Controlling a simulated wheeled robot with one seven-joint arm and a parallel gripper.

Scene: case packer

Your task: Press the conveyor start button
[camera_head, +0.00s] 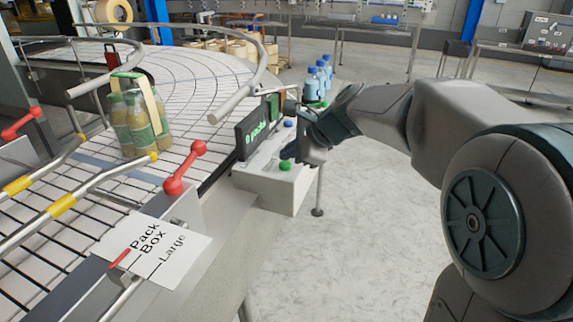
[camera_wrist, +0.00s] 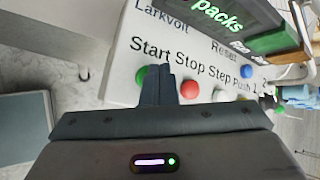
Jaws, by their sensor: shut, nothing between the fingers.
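The conveyor control panel (camera_head: 255,182) is a white box beside the conveyor. Its round green button (camera_head: 285,165) sits near the front end; in the wrist view the green button (camera_wrist: 141,75) lies by the label "Start". My gripper (camera_head: 287,152) is over the panel, close to the green button. In the wrist view its closed, empty fingers (camera_wrist: 158,72) partly cover the right side of that button. Contact cannot be told. A red button (camera_wrist: 189,89) by "Stop" is just right of the fingers.
A white button (camera_wrist: 221,95) and a blue button (camera_wrist: 247,71) are farther right. A dark screen (camera_head: 252,138) stands on the panel's conveyor side. The conveyor (camera_head: 185,75) carries a bottle pack (camera_head: 134,120). Blue-capped bottles (camera_head: 318,80) stand behind. Floor right of the panel is clear.

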